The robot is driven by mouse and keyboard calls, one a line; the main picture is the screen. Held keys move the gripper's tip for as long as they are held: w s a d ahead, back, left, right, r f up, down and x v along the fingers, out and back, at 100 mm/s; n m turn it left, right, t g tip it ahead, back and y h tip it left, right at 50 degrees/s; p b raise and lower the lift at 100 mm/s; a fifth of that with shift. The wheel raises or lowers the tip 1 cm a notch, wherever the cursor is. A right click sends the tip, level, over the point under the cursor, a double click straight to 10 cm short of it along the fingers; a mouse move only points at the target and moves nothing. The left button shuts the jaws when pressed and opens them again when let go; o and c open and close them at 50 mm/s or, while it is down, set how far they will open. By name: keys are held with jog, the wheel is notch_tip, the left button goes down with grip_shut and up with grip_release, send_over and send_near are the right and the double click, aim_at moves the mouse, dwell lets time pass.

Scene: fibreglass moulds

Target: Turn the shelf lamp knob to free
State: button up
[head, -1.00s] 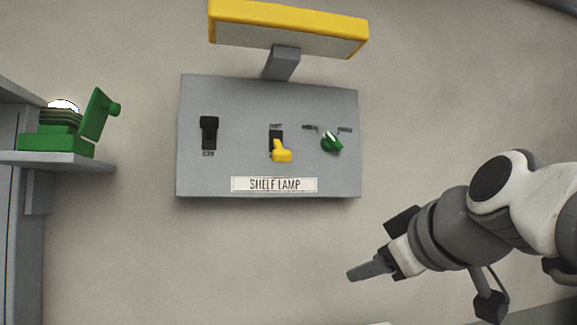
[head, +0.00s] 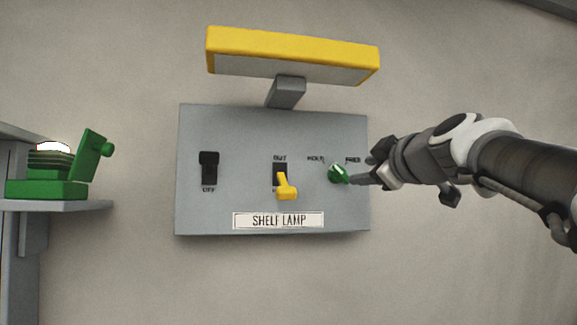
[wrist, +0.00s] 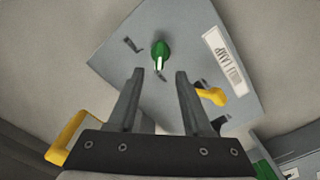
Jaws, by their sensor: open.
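The green knob (head: 338,174) sits on the right part of the grey shelf lamp panel (head: 230,217), between the labels HOLD and FREE. Its pale pointer line shows in the wrist view, where the knob (wrist: 160,53) lies just beyond and between my fingertips. My gripper (head: 358,180) comes in from the right, with its finger at or very near the knob in the head view; I cannot tell if it touches. In the wrist view my gripper (wrist: 158,75) is open, with nothing between the fingers.
A yellow lever (head: 286,187) is at the panel's middle and a black switch (head: 209,168) at its left. A yellow-edged lamp head (head: 292,52) juts out above. A green device (head: 60,178) stands on a shelf at the left.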

aim_at(343, 174)
jog(key=w+p, duration=0.1)
jog(key=w, duration=0.1)
jog(key=w+a+p, duration=0.1)
jog(key=w, duration=0.2)
jog(key=w+p, duration=0.1)
jog(key=w, duration=0.2)
jog(key=shift+w+a, duration=0.25)
jog(key=shift+a, duration=0.1)
grip_shut()
